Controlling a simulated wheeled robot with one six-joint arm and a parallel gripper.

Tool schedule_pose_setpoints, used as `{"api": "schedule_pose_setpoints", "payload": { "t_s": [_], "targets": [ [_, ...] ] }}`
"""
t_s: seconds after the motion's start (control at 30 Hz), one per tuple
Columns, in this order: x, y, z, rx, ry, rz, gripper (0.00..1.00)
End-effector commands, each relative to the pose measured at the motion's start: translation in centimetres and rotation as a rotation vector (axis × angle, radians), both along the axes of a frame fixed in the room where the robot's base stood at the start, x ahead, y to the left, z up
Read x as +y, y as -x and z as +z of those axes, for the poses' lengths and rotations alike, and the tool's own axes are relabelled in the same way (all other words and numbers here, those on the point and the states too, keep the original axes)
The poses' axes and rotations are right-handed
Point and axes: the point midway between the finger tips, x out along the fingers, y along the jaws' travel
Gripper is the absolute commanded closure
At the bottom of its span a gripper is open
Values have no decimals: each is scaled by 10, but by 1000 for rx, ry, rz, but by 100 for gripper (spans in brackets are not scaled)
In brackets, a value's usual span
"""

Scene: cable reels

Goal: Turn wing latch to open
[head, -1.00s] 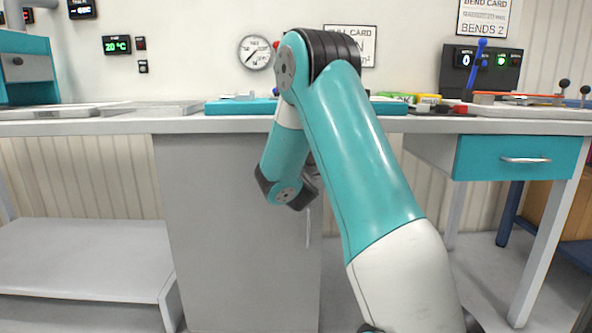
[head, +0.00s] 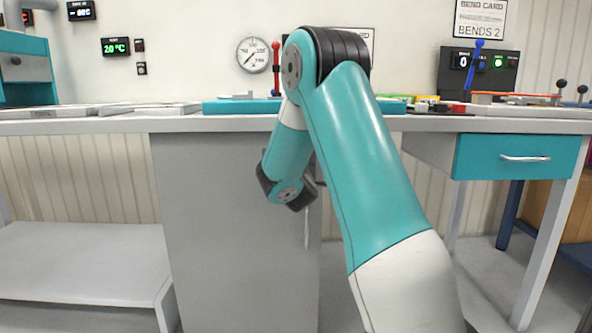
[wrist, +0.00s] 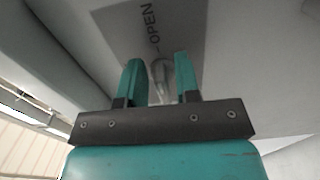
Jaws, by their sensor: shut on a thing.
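In the wrist view my gripper (wrist: 158,64) has its two teal fingers on either side of a small grey metal wing latch (wrist: 160,84). It is shut on the latch, though contact is hard to see. The fingers and latch are hidden there.
The counter (head: 120,126) runs above the cabinet. A slim vertical handle (head: 307,228) is just below my wrist. A low shelf (head: 80,260) stands at left, and a teal drawer (head: 515,157) at right. Open floor lies right of the cabinet.

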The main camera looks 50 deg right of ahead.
Motion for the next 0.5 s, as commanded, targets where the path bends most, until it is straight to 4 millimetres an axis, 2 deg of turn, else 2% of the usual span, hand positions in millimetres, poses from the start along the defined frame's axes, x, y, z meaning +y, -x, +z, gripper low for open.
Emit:
{"api": "schedule_pose_setpoints", "payload": {
  "t_s": [0.2,0.23,0.27,0.5],
  "targets": [
    [-1,1,0,3,0,-4,94],
    [-1,1,0,3,0,-4,65],
    [-1,1,0,3,0,-4,62],
    [0,0,0,2,1,-1,62]
  ]
}}
